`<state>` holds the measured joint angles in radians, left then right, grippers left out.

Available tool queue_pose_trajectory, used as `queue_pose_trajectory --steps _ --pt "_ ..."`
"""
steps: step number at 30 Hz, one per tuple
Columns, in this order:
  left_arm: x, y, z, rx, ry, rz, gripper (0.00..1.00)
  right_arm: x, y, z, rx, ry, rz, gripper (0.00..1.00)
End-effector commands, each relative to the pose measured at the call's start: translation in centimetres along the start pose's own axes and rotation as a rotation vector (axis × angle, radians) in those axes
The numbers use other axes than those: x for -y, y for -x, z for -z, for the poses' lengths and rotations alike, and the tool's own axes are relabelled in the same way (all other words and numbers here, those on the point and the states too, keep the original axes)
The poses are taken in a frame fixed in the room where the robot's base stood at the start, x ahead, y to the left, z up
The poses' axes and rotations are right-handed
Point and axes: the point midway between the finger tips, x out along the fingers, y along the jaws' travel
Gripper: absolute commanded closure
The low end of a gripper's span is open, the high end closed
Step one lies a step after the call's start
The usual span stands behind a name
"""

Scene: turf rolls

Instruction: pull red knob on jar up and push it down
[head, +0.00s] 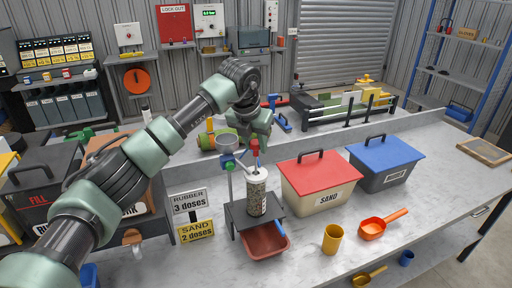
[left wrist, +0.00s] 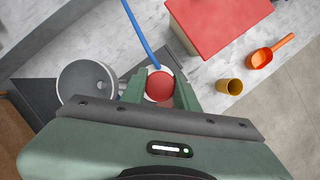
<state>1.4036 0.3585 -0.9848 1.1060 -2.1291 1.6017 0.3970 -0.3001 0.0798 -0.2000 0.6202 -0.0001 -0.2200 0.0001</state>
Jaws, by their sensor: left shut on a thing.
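The jar (head: 257,196) is a clear upright cylinder with a pale top and speckled grains inside, standing on a small dark stand (head: 237,215). The red knob (head: 255,146) is above the jar's top. It also shows in the left wrist view as a round red disc (left wrist: 160,86). My left gripper (head: 258,139) comes down over the jar from above. In the left wrist view its fingers (left wrist: 161,88) are on either side of the knob, and it is shut on it. The knob's stem is partly hidden. My right gripper is in neither view.
A red tray (head: 264,240) is in front. The red-lidded sand bin (head: 320,190), yellow cup (head: 332,239) and orange scoop (head: 372,229) are to the right.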

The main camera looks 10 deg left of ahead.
Motion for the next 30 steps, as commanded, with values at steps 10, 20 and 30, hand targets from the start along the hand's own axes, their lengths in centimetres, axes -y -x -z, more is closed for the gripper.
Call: queue_pose_trajectory --steps 10,20,30 --pt "-0.1 0.4 -0.4 0.013 0.001 0.0 0.48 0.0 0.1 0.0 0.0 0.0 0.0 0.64" --pt "-0.1 1.9 -0.3 0.015 0.0 0.001 0.48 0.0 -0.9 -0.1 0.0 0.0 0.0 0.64" --pt "-0.1 7.3 -0.2 0.015 0.001 -0.001 0.48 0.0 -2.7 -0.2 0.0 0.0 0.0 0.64"
